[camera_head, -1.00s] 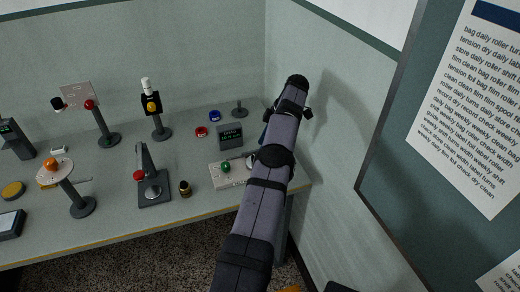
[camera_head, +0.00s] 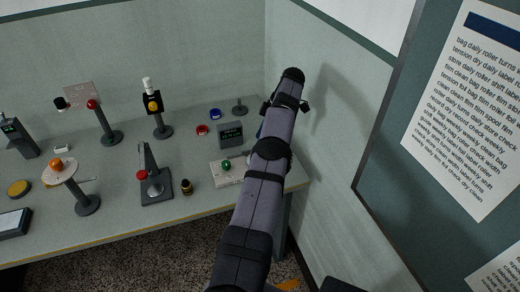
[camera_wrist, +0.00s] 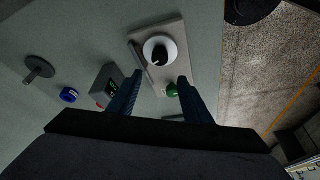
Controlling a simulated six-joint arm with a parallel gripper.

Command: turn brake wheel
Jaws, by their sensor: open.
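Nothing in view is marked as the brake wheel, so I cannot tell for certain which part it is. A white round dial with a black knob (camera_wrist: 160,50) sits on a pale panel (camera_wrist: 177,36) in the wrist view. A green knob (camera_wrist: 171,90) is on the same panel and also shows in the head view (camera_head: 226,165). My gripper (camera_wrist: 158,88) is open and empty, its two blue fingers apart on either side of the panel's near end. The dial lies beyond the fingertips, untouched. In the head view my arm hides the dial and my fingers.
A display box (camera_head: 231,135) stands close to the left finger in the wrist view (camera_wrist: 108,84). Blue (camera_head: 215,114) and red (camera_head: 202,130) buttons are nearby. A lever unit (camera_head: 155,185) and a disc stand with an orange knob (camera_head: 57,164) stand further left. A wall rises at right.

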